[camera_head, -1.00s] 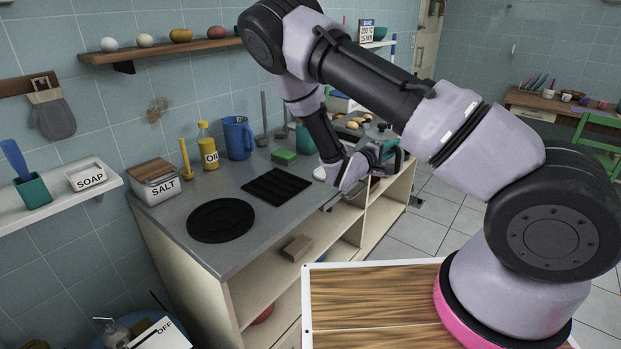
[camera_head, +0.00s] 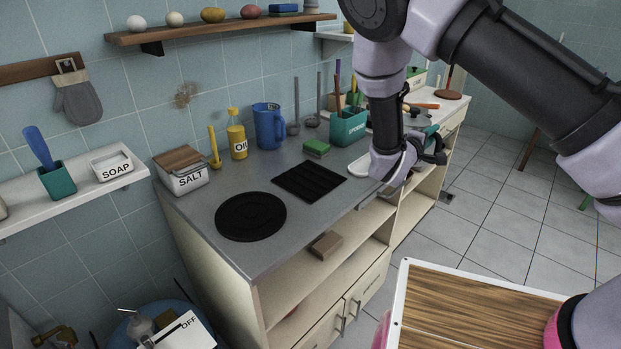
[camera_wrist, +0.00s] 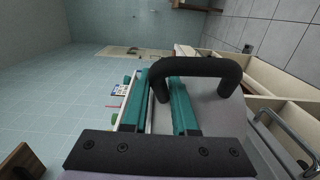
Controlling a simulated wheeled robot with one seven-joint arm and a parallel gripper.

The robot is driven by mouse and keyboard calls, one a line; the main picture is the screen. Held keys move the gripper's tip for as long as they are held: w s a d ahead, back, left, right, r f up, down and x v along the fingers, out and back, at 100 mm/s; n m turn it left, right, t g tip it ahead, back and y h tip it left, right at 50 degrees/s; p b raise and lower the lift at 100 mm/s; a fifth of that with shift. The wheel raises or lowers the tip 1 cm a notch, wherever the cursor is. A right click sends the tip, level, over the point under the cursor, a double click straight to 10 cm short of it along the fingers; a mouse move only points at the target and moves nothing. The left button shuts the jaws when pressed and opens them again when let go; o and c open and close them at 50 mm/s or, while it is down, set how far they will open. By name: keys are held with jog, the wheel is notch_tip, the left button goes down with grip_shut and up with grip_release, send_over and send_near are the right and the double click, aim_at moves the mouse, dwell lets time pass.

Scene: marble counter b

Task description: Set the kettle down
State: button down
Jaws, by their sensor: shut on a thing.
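In the wrist view, my gripper (camera_wrist: 166,86) is shut on the black handle (camera_wrist: 205,67) of the kettle. The handle is a thick loop, with one end between the teal fingers. Part of the kettle's grey body (camera_wrist: 215,112) shows below it; the rest is hidden by my gripper or cut off. In the head view, my gripper (camera_head: 432,145) is beyond the right part of the grey counter (camera_head: 222,188), near its front edge. My wrist hides most of it there, and I cannot make out the kettle clearly. A round black plate (camera_head: 250,216) and a square black plate (camera_head: 309,181) lie bare on the counter.
A salt box (camera_head: 182,175), oil bottle (camera_head: 237,142), blue jug (camera_head: 268,126) and green sponge (camera_head: 316,147) stand along the back. A teal utensil holder (camera_head: 348,127) and a white dish (camera_head: 362,166) are near my wrist. A wood-topped surface (camera_head: 470,310) is at front right.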

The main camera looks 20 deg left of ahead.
jog(key=s+a+r+n+t+y, duration=0.1)
jog(key=s+a+r+n+y, duration=0.2)
jog(key=a, duration=0.5)
jog(key=s+a+n+y, duration=0.1)
jog(key=s+a+y, duration=0.2)
jog(key=s+a, duration=0.35)
jog(key=s+a+r+n+t+y, duration=0.1)
jog(key=s+a+r+n+y, duration=0.15)
jog(key=a, duration=0.75)
notch_tip(320, 180, down, 11)
jog(key=shift+s+r+m, duration=0.2)
jog(key=shift+m, duration=0.25)
jog(key=c, duration=0.7)
grip_release()
jog(key=shift+f, duration=0.1)
jog(key=shift+s, duration=0.15)
jog(key=s+d, duration=0.1)
jog(key=s, duration=1)
jog(key=shift+s, duration=0.4)
jog(key=shift+d, duration=0.1)
